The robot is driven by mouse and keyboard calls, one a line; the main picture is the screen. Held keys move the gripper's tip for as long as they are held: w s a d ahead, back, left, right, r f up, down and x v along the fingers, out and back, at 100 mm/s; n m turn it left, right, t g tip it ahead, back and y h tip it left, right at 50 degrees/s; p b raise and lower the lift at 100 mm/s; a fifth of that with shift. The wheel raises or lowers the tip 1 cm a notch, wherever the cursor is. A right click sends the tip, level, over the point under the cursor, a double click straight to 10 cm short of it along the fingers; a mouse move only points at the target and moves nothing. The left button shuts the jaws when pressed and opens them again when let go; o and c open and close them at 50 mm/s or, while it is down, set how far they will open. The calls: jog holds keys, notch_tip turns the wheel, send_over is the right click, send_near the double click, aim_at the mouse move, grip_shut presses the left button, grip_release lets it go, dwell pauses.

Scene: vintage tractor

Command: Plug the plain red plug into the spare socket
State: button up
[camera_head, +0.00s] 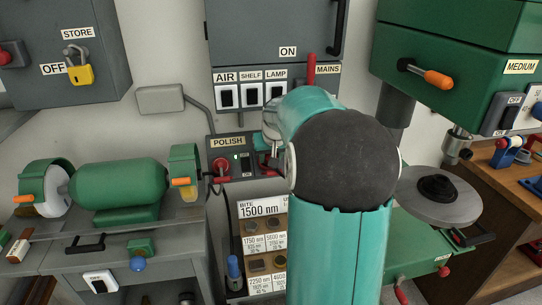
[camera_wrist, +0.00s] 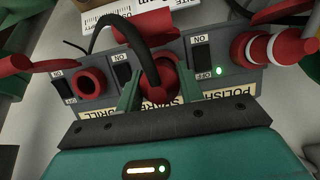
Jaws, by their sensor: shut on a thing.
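In the wrist view my gripper (camera_wrist: 155,92) is shut on a red plug (camera_wrist: 168,66) with a black cable arching from it. The plug is in front of the middle position of a grey socket panel (camera_wrist: 222,84), above the label reading SPARE, which my gripper partly covers. The spare socket is hidden behind the plug and fingers, so I cannot tell whether the plug is seated or just in front. In the head view my arm covers most of the gripper; the panel (camera_head: 246,192) shows beside it.
A red plug with white bands (camera_wrist: 268,48) sits at the POLISH position, beside a lit green light. A red-ringed socket (camera_wrist: 88,82) on the other side looks empty. A red part (camera_wrist: 15,66) is at the left edge. A green grinder (camera_head: 118,185) stands left of the panel.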

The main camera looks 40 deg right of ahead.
jog(key=shift+w+d+f, duration=0.25)
jog(key=shift+w+f, duration=0.15)
jog(key=shift+f, duration=0.05)
jog(key=shift+w+d+f, duration=0.2)
jog(key=shift+w+f, duration=0.2)
jog(key=shift+f, duration=0.05)
jog(key=o, duration=1.2)
jog(key=shift+f, duration=0.1)
jog(key=shift+c, duration=0.2)
jog(key=v, duration=1.3)
jog(key=shift+r, duration=0.4)
jog(key=shift+s+a, duration=0.1)
jog(key=shift+s, duration=0.05)
